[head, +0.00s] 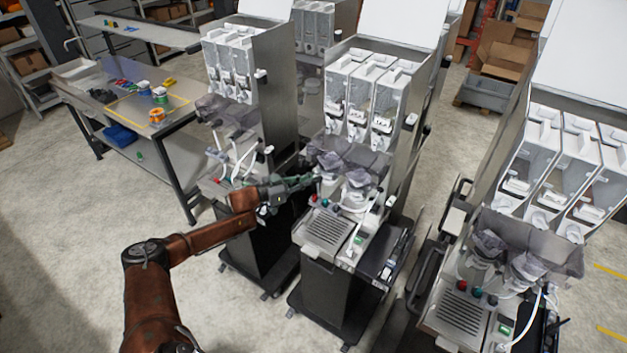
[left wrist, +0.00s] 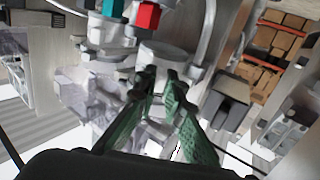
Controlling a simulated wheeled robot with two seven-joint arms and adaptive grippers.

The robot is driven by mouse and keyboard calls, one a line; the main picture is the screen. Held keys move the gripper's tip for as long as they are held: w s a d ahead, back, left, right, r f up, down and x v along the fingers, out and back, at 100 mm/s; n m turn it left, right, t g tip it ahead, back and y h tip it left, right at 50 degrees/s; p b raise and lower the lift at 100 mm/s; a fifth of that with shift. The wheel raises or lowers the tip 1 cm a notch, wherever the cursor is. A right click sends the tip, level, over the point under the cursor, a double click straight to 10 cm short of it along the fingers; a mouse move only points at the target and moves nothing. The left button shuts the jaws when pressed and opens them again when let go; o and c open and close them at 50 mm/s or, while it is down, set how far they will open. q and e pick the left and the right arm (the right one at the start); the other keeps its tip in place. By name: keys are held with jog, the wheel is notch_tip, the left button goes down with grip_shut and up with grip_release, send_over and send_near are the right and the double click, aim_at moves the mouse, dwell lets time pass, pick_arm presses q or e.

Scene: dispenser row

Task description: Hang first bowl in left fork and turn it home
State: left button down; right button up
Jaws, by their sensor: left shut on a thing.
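My left gripper (head: 314,178) reaches in from the left at the middle dispenser machine (head: 365,110), at the left end of its smoky guard. In the left wrist view its green fingers (left wrist: 158,78) are closed on a pale, round bowl (left wrist: 166,55) just beyond the fingertips. In the head view the guard and gripper largely hide this bowl and the left fork, so I cannot tell how the bowl sits. Another clear bowl (head: 354,198) sits to the right under the guard. My right gripper is not in view.
Red (left wrist: 147,15) and teal (left wrist: 115,9) buttons are close to the fingers. Similar machines stand to the left (head: 235,75) and right (head: 530,200). A drip grate (head: 326,229) lies in front of the bowls. A worktable (head: 140,110) stands at the left; the floor before it is clear.

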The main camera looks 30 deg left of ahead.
pick_arm(q)
jog(key=c, duration=1.9)
grip_release()
jog(key=shift+c, duration=0.2)
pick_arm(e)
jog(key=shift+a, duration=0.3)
